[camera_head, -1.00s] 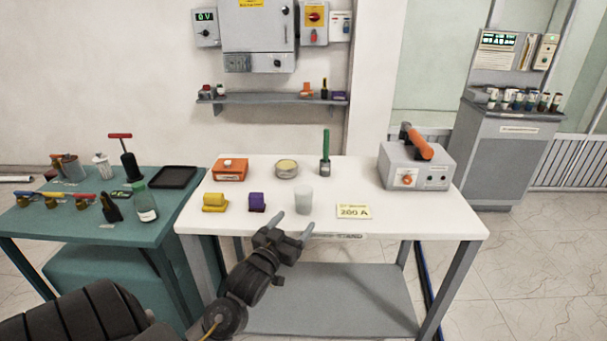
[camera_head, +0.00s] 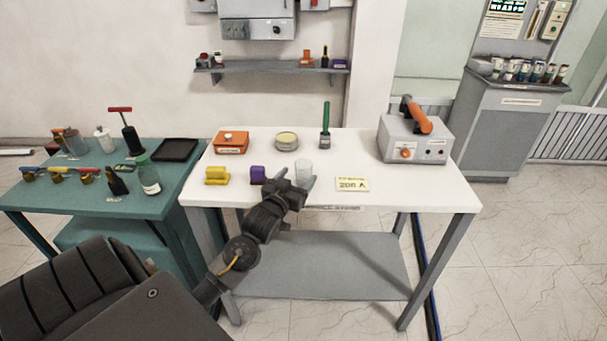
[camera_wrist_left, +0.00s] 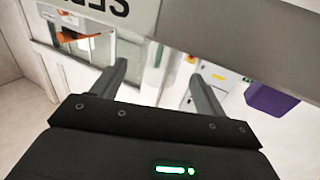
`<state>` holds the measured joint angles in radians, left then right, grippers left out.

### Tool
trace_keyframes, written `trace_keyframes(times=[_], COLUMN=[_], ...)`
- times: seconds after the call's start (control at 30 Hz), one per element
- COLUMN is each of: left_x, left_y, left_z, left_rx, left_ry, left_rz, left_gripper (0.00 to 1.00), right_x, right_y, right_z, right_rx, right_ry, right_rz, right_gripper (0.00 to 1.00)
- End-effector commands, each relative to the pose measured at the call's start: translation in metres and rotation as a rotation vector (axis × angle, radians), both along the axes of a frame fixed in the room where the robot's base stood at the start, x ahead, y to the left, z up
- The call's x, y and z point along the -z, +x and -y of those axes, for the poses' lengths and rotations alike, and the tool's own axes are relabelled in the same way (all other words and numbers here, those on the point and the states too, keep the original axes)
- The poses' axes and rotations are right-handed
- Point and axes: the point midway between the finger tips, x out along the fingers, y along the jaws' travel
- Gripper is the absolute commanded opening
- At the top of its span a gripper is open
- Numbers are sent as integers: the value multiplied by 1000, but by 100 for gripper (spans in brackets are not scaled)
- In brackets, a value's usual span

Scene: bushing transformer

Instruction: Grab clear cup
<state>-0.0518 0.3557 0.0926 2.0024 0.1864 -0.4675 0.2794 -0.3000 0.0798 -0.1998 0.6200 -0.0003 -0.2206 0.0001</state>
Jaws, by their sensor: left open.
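The clear cup (camera_head: 304,167) stands near the front edge of the white table (camera_head: 400,190). It is frosted and see-through, and its lower part is hidden behind my left gripper. My left gripper (camera_head: 296,179) is open at the table's front edge, with its fingertips close in front of the cup. I cannot tell whether they touch it. In the left wrist view, the two fingers of the left gripper (camera_wrist_left: 158,72) are spread apart; the cup's outline is not clear there. My right gripper is not in view.
A purple block (camera_head: 257,174) stands just left of the gripper, and it also shows in the wrist view (camera_wrist_left: 270,100). A yellow block (camera_head: 216,175) is further left. A yellow-white card (camera_head: 352,184) lies to the right. A green-handled brush (camera_head: 325,128) stands behind.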

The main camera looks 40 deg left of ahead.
Motion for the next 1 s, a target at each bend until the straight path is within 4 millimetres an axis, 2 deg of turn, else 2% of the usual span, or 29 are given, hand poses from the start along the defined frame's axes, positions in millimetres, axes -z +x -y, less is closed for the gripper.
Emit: trace_keyframes(times=[0.13, 0.3, 0.6, 0.9, 1.0], left_x=[-7, -5, -3, -3, -3], left_y=[22, 42, 46, 46, 46], left_z=[-5, -11, -12, -12, -12], left_rx=[0, -1, 0, 0, 0], left_ry=[0, 0, 0, 0, 0], left_rz=[0, 0, 1, 0, 1], left_gripper=[73, 73, 73, 34, 25], right_x=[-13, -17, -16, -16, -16], right_y=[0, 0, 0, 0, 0], right_z=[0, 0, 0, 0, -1], right_rx=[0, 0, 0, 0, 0], right_ry=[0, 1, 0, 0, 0], right_rz=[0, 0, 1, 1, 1], right_gripper=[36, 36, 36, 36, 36])
